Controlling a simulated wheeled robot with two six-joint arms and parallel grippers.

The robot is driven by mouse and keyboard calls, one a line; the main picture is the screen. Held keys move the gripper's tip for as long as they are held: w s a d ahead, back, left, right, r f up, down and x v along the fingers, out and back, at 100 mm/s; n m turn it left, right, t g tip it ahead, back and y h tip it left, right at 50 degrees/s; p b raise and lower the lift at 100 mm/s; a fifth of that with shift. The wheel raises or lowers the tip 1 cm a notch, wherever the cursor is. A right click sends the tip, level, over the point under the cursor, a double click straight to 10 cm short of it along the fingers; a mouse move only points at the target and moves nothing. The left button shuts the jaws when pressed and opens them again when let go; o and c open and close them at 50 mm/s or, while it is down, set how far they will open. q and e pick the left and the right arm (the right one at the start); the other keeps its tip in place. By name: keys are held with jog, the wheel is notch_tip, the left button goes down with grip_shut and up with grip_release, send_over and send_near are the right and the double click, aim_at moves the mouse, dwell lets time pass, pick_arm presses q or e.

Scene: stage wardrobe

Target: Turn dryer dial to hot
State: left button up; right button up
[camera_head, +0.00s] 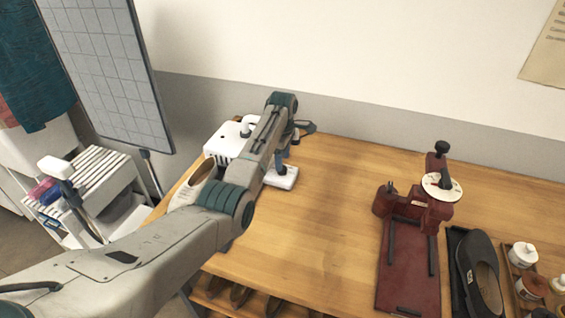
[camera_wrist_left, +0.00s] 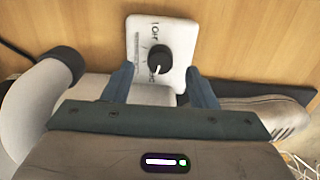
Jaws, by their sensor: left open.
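The dryer dial is a round black knob (camera_wrist_left: 158,60) with a white pointer mark, on a white control plate (camera_wrist_left: 144,28) with printed markings that I cannot read clearly. In the left wrist view the pointer points down, toward my gripper. My left gripper (camera_wrist_left: 160,82) is open, with one finger on each side of the knob in the picture; I cannot tell whether they touch it. In the head view the white plate (camera_head: 284,180) lies on the bench, and my left arm partly hides it and the white dryer (camera_head: 225,143) beside it. My right gripper is not in view.
The wooden bench (camera_head: 320,220) is clear in the middle. A red press (camera_head: 408,265) with a round dial stands to the right, beside a dark shoe (camera_head: 478,275) and a tray of jars (camera_head: 522,255).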

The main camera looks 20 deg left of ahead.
pick_arm(q)
jog(key=shift+f, duration=1.8)
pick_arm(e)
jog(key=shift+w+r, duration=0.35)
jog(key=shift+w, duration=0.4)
pick_arm(q)
jog(key=c, duration=1)
jog(key=shift+o, duration=0.2)
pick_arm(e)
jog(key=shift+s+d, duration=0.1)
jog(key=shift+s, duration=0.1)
